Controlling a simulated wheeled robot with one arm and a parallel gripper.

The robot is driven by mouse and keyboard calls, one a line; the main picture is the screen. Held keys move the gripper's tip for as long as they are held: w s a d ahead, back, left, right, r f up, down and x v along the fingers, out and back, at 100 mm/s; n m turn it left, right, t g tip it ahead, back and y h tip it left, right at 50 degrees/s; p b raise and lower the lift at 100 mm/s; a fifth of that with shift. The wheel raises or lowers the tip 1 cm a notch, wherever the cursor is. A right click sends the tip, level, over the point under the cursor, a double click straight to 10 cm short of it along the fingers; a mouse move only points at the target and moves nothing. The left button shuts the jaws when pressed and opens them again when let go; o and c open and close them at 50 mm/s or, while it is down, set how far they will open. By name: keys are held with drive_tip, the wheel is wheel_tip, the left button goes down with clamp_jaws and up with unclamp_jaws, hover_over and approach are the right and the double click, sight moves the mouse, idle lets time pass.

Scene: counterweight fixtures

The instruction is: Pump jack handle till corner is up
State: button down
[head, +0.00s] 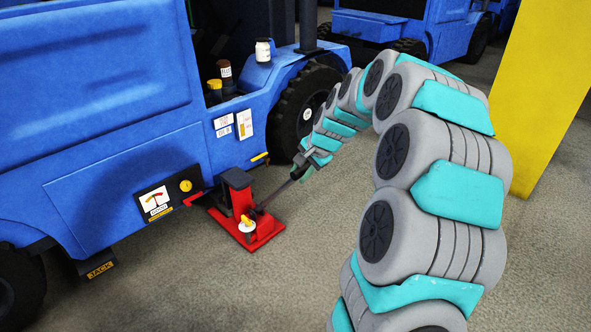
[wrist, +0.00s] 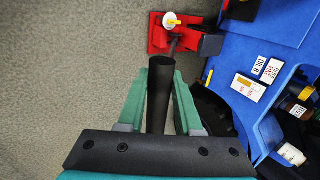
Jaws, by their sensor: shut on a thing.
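The red jack (head: 266,238) stands on the floor beside the blue truck (head: 120,150), its black column (head: 237,190) close to the truck's lower edge. It also shows at the top of the wrist view (wrist: 156,40). The dark jack handle (head: 272,199) slopes up from the jack toward my gripper (head: 305,170). In the wrist view my green fingers (wrist: 160,85) are shut on the handle's thick black grip (wrist: 160,78), one on each side. A white knob with a yellow lever (head: 246,224) sits on the jack base. Whether the truck's wheel (head: 308,113) touches the floor is unclear.
A panel with a red pointer mark (head: 156,201) is on the truck's side. Bottles (head: 263,51) and jars stand on its step. A yellow pillar (head: 545,90) rises at the right, and more blue trucks (head: 400,25) stand behind. Floor in front is clear.

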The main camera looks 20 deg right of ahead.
drive_tip(key=s+d+f+t+b, duration=0.2)
drive_tip(key=s+f+b, duration=0.4)
drive_tip(key=shift+d+f+y+b, duration=0.2)
drive_tip(key=shift+y+b, duration=0.1)
drive_tip(key=shift+y, duration=0.1)
drive_tip(key=shift+s, duration=0.1)
drive_tip(key=s+d+f+t, duration=0.2)
drive_tip(key=s+f, duration=0.4)
drive_tip(key=f, duration=0.3)
drive_tip(key=shift+f+t+y, duration=0.3)
drive_tip(key=shift+t+y, duration=0.1)
